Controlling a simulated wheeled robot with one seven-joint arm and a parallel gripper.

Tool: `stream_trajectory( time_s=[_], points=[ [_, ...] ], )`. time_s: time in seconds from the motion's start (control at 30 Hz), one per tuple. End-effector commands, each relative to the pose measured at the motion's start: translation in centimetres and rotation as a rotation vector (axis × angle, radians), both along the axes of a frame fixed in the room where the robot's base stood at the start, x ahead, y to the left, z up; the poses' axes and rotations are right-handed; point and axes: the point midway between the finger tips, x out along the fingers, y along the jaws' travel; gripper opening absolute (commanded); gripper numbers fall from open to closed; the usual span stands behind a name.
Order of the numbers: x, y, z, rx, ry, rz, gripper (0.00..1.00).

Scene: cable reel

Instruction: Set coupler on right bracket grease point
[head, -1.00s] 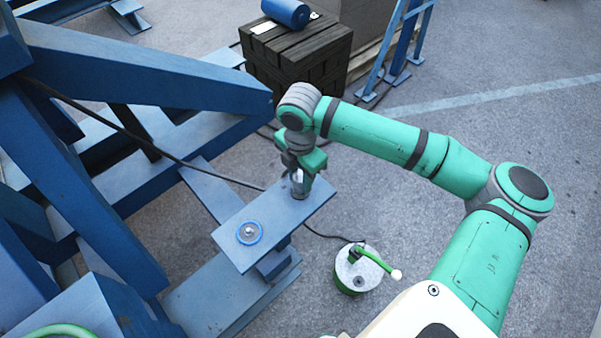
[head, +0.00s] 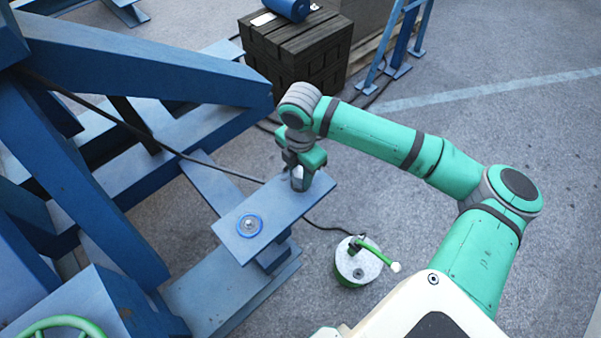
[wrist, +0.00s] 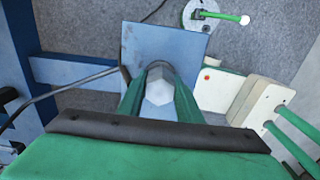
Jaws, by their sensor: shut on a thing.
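My gripper (head: 300,180) is shut on a pale grey coupler, which shows between the green fingers in the wrist view (wrist: 158,88). It is over the far right end of the flat blue bracket plate (head: 285,208), and I cannot tell whether the coupler touches the plate. A small silver fitting with a bright blue ring (head: 249,225), which looks like the grease point, is on the plate's near left part, apart from the gripper. The plate also shows beyond the fingers in the wrist view (wrist: 190,45); the ring is not visible there.
A dark hose (head: 150,145) runs along the blue frame (head: 150,80) at left. A round green and white pot (head: 358,265) with a green handle stands on the floor right of the plate. A dark block stack (head: 300,50) is behind. Open floor lies at right.

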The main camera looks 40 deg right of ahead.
Motion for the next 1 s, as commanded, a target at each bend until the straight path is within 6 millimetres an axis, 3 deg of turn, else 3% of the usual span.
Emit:
stream_trajectory(
  time_s=[0.07,0.1,0.2,0.57,1.0],
  points=[
    [0.0,0.0,0.0,-0.001,0.000,0.000,0.02],
    [0.0,0.0,0.0,-0.001,0.000,0.000,0.34],
    [0.0,0.0,0.0,-0.001,0.000,0.000,0.54],
    [0.0,0.0,0.5,-0.001,0.000,0.000,0.54],
    [0.1,0.0,7.7,-0.001,-0.002,0.001,0.54]
  ],
)
